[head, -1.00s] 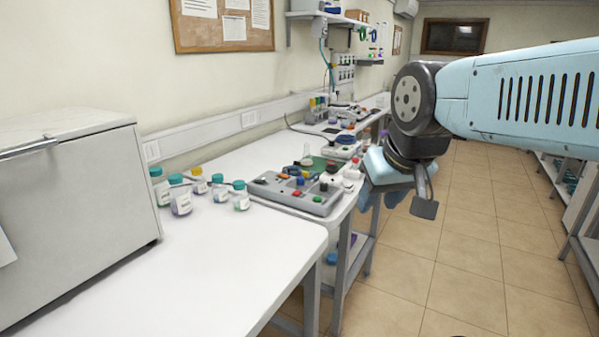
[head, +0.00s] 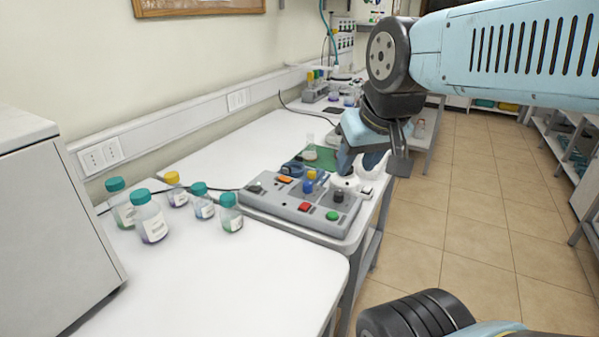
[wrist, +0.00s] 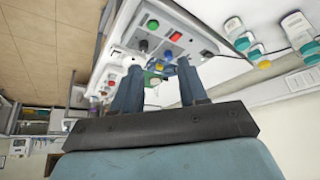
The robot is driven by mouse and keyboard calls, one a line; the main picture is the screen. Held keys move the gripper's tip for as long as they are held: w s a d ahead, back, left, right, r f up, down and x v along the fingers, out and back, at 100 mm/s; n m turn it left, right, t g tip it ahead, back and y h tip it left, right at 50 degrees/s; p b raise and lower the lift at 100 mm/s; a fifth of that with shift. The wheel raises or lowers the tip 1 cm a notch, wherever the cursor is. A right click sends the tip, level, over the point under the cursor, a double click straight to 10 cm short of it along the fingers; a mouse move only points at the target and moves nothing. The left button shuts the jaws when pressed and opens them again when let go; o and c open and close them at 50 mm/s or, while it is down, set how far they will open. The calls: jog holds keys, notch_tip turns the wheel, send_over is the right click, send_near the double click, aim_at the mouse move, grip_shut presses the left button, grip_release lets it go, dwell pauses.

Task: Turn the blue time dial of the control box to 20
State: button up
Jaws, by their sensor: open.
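The grey control box (head: 268,205) lies on the white bench. Its blue dial (head: 308,187) stands near the middle of the top, close to a yellow knob (head: 311,174). In the wrist view, the blue dial (wrist: 168,56) shows just beyond and between the fingertips. The wrist view shows both fingers of my gripper (wrist: 158,70) spread toward the box. The dial's scale and setting are too small to read.
Several capped bottles (head: 150,218) stand left of the box. The bench front is clear.

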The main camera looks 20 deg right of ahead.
jog(key=shift+o, duration=1.3)
jog(key=shift+w+r, duration=0.1)
jog(key=shift+w, duration=0.15)
jog(key=n+g, duration=0.6)
jog(key=n, duration=0.4)
send_over(308, 183)
notch_tip(308, 183, down, 6)
notch_tip(308, 183, down, 13)
jog(key=shift+f, duration=0.1)
jog(key=c, duration=1)
jog(key=shift+d, duration=0.2)
grip_shut()
jog(key=shift+a, duration=0.15)
